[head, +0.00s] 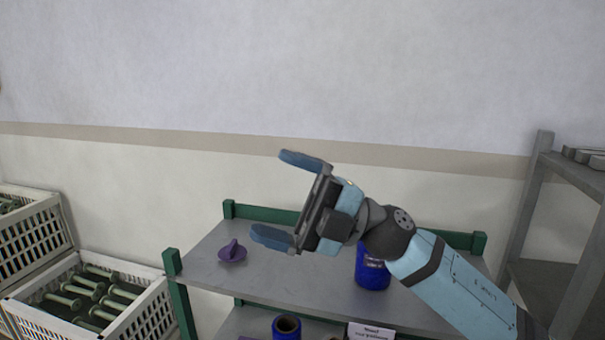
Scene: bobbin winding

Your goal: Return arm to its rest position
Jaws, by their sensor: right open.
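My right gripper (275,197) is in the head view, with its arm coming in from the lower right. Its two blue fingers are spread wide and point left, with nothing between them. It appears in front of the grey shelf top (290,282) with green posts. A blue cylindrical container (372,272) stands on that shelf, partly hidden behind my right arm. A purple knobbed piece (232,252) lies on the shelf to the left of the gripper, apart from it. My left gripper is not in view.
White crates (150,318) with several green bobbins (90,285) stand at the lower left. A blue spool (286,327) and a white label card (370,332) are at the shelf's lower front. A grey rack (535,200) stands at the right. The wall behind is bare.

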